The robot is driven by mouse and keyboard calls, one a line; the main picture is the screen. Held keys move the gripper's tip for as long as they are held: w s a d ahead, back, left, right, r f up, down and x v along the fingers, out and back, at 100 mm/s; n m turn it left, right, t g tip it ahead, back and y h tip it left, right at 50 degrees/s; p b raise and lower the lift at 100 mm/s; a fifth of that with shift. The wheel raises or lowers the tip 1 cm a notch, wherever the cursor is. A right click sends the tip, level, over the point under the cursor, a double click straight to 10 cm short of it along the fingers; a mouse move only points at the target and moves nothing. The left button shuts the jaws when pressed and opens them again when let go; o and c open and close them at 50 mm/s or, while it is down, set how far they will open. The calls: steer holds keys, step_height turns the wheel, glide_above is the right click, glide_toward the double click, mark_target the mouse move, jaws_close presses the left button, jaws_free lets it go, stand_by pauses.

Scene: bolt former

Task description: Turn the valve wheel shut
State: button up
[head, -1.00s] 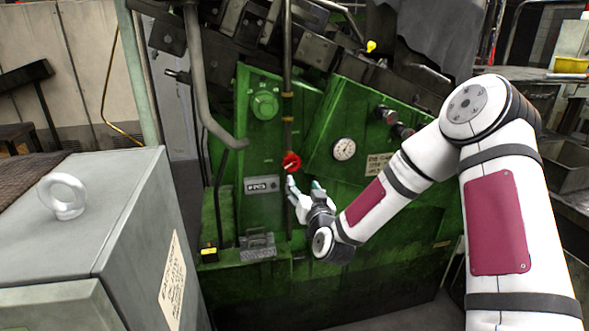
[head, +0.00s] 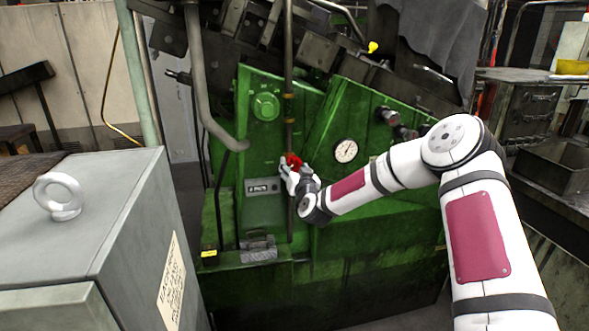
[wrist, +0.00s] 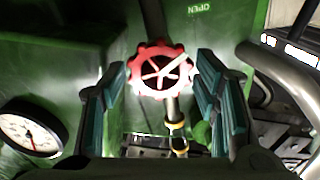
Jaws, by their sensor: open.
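The red valve wheel (head: 293,160) sits on a vertical pipe at the front of the green machine. In the wrist view the spoked valve wheel (wrist: 161,70) is near the middle, between and beyond my two fingers. My gripper (head: 287,174) is at the wheel in the head view and covers part of it. In the wrist view my gripper (wrist: 166,105) is open, with one teal-padded finger on each side of the wheel. A gap shows between each finger and the rim; I cannot tell how far the fingertips are from it in depth.
A round gauge (head: 346,151) is on the green machine (head: 350,230) right of the wheel. A pale curved pipe (wrist: 285,75) is at the right of the wrist view. A grey cabinet (head: 90,220) with a lifting ring stands at the left front.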

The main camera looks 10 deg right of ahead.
steer(key=shift+w, duration=0.1)
steer(key=c, duration=0.9)
steer(key=shift+o, duration=0.2)
